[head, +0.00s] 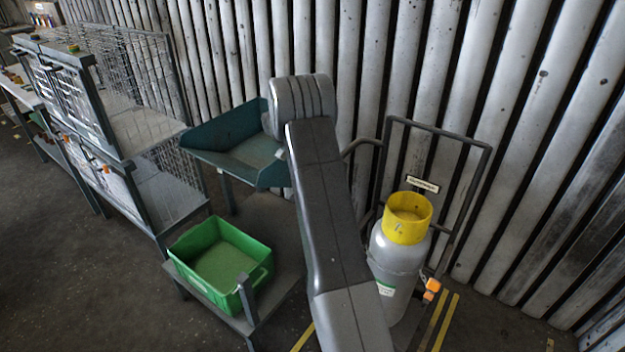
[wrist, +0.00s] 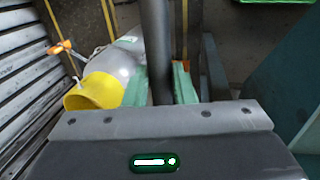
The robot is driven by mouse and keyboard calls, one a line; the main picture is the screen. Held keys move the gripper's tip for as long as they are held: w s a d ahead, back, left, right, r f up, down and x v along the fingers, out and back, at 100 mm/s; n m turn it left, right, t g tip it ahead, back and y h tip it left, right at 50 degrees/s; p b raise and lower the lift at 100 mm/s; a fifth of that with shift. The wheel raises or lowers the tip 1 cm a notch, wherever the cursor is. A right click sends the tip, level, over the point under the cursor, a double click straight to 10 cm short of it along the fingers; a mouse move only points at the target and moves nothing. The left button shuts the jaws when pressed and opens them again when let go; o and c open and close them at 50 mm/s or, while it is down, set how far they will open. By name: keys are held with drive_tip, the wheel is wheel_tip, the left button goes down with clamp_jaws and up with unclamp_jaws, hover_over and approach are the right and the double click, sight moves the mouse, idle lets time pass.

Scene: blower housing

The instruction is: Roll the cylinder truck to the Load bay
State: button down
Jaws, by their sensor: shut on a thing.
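The cylinder truck (head: 436,129) is a dark tubular frame standing upright close to the corrugated wall, at the right of the head view. It carries a grey gas cylinder (head: 392,262) with a yellow collar (head: 408,218). The cylinder (wrist: 125,62) also shows in the wrist view, left of my gripper. My gripper (wrist: 160,82) has its green fingers on either side of a dark bar (wrist: 156,35), which looks like the truck's handle. In the head view my own arm hides the gripper. An orange strap buckle (head: 431,289) shows at the cylinder's side.
Yellow floor lines (head: 437,322) run beside the truck; I cannot tell which bay they mark. A green crate (head: 220,262) on a low stand and a teal tray table (head: 232,150) stand left of my arm. Wire-mesh shelving (head: 120,120) is farther left. Bare floor lies at front left.

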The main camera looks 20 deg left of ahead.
drive_tip(key=c, duration=1.2)
unclamp_jaws()
drive_tip(key=shift+c, duration=0.2)
wheel_tip(320, 180, up, 14)
drive_tip(key=a+b, duration=0.1)
drive_tip(key=a, duration=0.1)
drive_tip(key=shift+w+a+f, duration=0.2)
drive_tip(key=shift+w+a, duration=0.1)
drive_tip(key=shift+w, duration=0.1)
drive_tip(key=d+f, duration=0.1)
drive_tip(key=f, duration=0.8)
drive_tip(key=d+f+p, duration=0.1)
drive_tip(key=f, duration=0.3)
drive_tip(key=shift+s+d+f, duration=0.25)
drive_tip(key=shift+s+d, duration=0.05)
drive_tip(key=shift+s, duration=0.1)
drive_tip(key=shift+s+d, duration=0.1)
drive_tip(key=shift+d, duration=0.2)
